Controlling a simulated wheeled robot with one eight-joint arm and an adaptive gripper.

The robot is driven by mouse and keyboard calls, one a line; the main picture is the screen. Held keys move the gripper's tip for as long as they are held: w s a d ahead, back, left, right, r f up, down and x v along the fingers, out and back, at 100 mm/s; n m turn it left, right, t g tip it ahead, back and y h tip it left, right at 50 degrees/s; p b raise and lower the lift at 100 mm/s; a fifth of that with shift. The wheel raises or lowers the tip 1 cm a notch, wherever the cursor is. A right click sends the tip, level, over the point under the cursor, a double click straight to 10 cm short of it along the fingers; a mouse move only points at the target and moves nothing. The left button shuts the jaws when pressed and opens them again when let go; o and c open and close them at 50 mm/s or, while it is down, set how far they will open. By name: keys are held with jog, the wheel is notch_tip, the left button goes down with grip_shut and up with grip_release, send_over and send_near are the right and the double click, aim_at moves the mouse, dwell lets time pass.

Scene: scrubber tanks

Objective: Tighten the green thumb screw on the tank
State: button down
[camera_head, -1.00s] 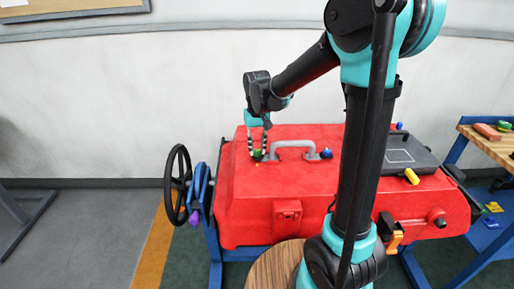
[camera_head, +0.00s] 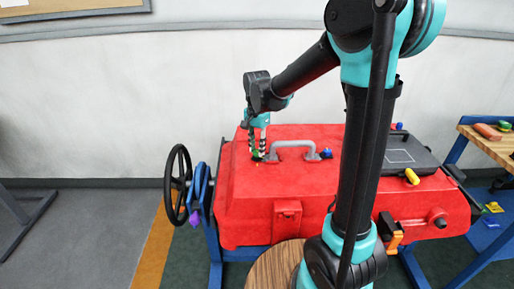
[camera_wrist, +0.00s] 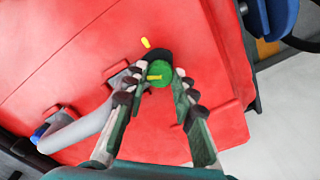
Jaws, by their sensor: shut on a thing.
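The green thumb screw (camera_wrist: 158,74) stands on the red tank (camera_head: 250,200), beside the left end of the grey handle. A yellow bar marks its top, and a yellow mark (camera_wrist: 145,42) lies on the tank just beyond it. In the head view the screw (camera_head: 256,154) is small and partly hidden by my fingers. My gripper (camera_wrist: 157,84) is over the screw, its two fingers on either side of it and shut on it. It also shows in the head view (camera_head: 257,148), pointing down at the tank's top.
The grey handle (camera_head: 296,146) is close beside the gripper, with a blue knob (camera_head: 326,153) at its right end. A black handwheel (camera_head: 177,186) is at the tank's left. A dark panel with a yellow grip (camera_head: 411,176) is at the right.

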aim_at(257, 151)
jog(key=m, duration=1.2)
jog(key=shift+m, duration=0.3)
dwell(0.4)
jog(key=c, duration=1.2)
grip_release()
notch_tip(257, 151, up, 12)
jog(key=shift+r, duration=0.1)
